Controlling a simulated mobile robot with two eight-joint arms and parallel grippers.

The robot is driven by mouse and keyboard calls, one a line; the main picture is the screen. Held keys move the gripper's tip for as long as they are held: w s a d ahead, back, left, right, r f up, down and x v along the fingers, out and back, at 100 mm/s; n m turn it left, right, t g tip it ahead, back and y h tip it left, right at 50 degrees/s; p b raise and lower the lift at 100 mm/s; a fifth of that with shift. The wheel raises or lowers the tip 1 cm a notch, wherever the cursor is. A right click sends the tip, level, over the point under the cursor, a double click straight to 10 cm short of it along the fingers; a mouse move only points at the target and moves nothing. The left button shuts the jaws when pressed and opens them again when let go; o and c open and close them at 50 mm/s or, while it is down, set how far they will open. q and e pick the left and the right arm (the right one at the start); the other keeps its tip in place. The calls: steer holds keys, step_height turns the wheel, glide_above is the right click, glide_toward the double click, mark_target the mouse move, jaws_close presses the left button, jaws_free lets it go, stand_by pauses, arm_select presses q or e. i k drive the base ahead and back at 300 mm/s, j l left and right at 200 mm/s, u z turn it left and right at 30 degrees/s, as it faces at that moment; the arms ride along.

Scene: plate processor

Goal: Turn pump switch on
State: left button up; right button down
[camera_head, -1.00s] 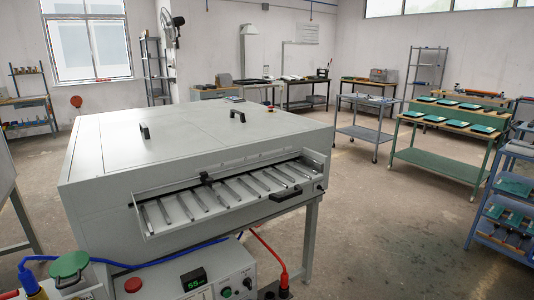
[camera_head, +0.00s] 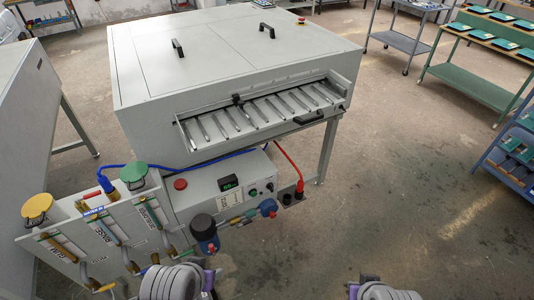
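The control box (camera_head: 212,206) is below the front of the large grey plate processor (camera_head: 215,115). Its front carries a small lit display (camera_head: 228,182), a red button (camera_head: 180,184), a green button (camera_head: 253,192) and a dark knob (camera_head: 269,187). I cannot tell which control is the pump switch, and the labels are too small to read. Two grey ribbed parts of my arms show at the bottom edge, one left of centre and one right. The fingers of both grippers are out of view.
A red hose (camera_head: 287,168) runs down at the right.

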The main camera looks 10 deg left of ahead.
mark_target(269, 186)
steer(key=i+l+u, duration=0.15)
steer(key=u, duration=0.2)
steer(key=i+l+u, duration=0.1)
steer(key=l+u, duration=0.45)
steer(key=u, duration=0.2)
steer(key=i, duration=0.05)
